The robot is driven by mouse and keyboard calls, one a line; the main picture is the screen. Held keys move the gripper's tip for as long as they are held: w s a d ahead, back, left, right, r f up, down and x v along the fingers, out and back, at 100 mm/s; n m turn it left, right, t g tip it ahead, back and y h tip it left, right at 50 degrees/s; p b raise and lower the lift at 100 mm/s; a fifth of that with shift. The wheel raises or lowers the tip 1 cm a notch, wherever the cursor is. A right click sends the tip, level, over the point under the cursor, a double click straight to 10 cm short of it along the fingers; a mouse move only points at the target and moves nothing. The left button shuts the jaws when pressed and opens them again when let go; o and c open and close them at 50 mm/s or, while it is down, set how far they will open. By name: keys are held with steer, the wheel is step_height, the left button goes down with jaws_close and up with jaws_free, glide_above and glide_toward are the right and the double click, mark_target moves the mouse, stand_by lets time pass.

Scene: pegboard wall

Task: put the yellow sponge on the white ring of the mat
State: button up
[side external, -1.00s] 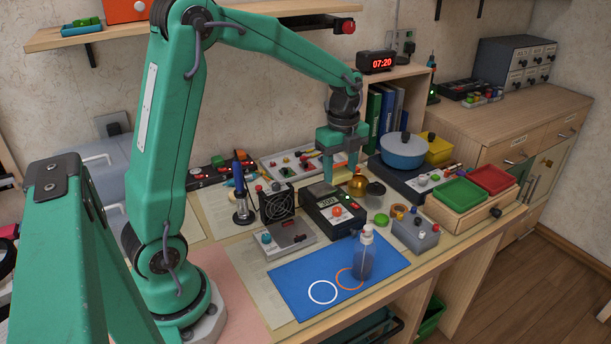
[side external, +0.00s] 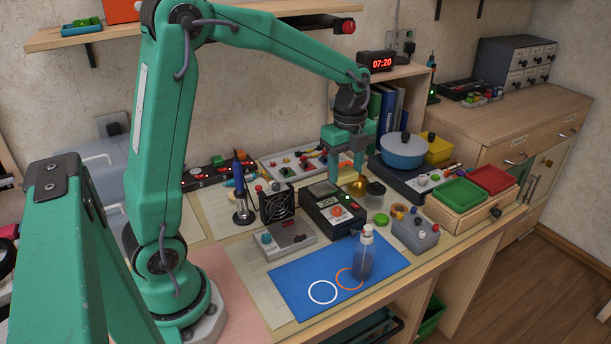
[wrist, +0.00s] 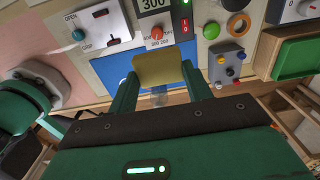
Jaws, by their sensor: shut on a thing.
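The yellow sponge (wrist: 158,68) is held between the two fingers of my gripper (wrist: 158,84) in the wrist view. In the side view my gripper (side external: 347,172) is above the back part of the table, behind the mat and near a brass round object; the sponge is hard to make out there. The blue mat (side external: 298,274) lies flat at the front of the table. Its white ring (side external: 322,292) is empty, left of an orange ring (side external: 349,279).
A clear spray bottle (side external: 364,255) stands on the mat beside the orange ring. A multimeter (side external: 333,210), a grey switch box (side external: 286,240) and a grey box with knobs (side external: 415,235) stand behind and right of the mat. The mat's left part is clear.

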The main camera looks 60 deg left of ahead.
mark_target(347, 175)
steer(key=shift+r, duration=0.6)
steer(key=r, duration=0.2)
steer(key=d+r, duration=0.1)
steer(key=r, duration=0.1)
steer(key=shift+s, duration=0.15)
steer(key=s+d, duration=2)
steer(key=s, duration=0.1)
step_height(347, 175, down, 11)
steer(key=shift+s+r, duration=0.2)
steer(key=shift+s, duration=0.05)
steer(key=w+a+f, duration=0.4)
steer(key=w+a, duration=0.1)
steer(key=w+a+f, duration=0.2)
steer(key=w+f, duration=0.1)
steer(key=shift+w+a, duration=0.25)
steer(key=shift+a, duration=0.15)
